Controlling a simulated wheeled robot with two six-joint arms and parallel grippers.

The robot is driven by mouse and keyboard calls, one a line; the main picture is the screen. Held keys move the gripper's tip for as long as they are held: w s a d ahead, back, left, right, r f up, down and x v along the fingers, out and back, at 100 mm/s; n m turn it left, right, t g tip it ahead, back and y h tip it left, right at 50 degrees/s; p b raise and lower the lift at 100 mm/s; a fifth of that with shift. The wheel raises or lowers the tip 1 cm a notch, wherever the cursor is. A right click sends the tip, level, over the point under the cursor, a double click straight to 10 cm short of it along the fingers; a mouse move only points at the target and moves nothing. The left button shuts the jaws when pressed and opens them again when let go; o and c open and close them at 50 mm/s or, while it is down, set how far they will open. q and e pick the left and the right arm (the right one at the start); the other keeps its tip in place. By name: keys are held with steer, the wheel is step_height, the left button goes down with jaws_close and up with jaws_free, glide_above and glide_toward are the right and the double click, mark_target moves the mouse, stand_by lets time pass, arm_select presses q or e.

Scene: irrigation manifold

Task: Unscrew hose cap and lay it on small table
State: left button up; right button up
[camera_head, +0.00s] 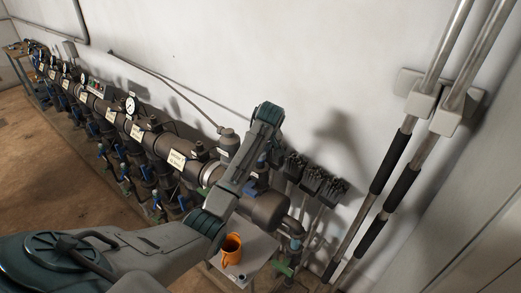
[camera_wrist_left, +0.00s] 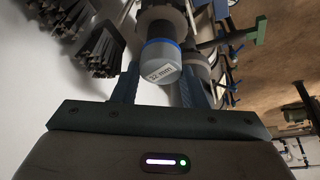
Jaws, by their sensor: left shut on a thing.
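The hose cap (camera_wrist_left: 161,62) is a grey round cap with a blue ring and a "32 mm" label, seen in the left wrist view. It sits in line with a dark pipe fitting (camera_wrist_left: 162,18). My left gripper (camera_wrist_left: 160,86) is shut on the cap, with one finger on each side. In the head view my left arm comes in from the lower left and bends down over the manifold's near end; the fingertips and cap cannot be made out there. The small table (camera_head: 262,247) has a pale top and stands below, partly hidden by my arm. My right gripper is out of view.
The manifold pipe (camera_head: 160,144) runs along the wall with gauges and valves. Dark brush-like bundles (camera_head: 312,180) and long wall poles (camera_head: 395,155) stand to the right.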

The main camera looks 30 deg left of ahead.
arm_select(q)
steer(key=n+g, duration=0.1)
steer(key=n, duration=0.2)
steer(key=shift+a+y, duration=0.1)
steer(key=shift+y, duration=0.2)
steer(key=n+g, duration=0.1)
steer(key=n, duration=0.2)
steer(key=shift+n+g, duration=0.3)
steer(key=shift+n, duration=0.5)
steer(key=n+g, duration=0.2)
steer(key=n, duration=0.2)
steer(key=shift+n, duration=0.3)
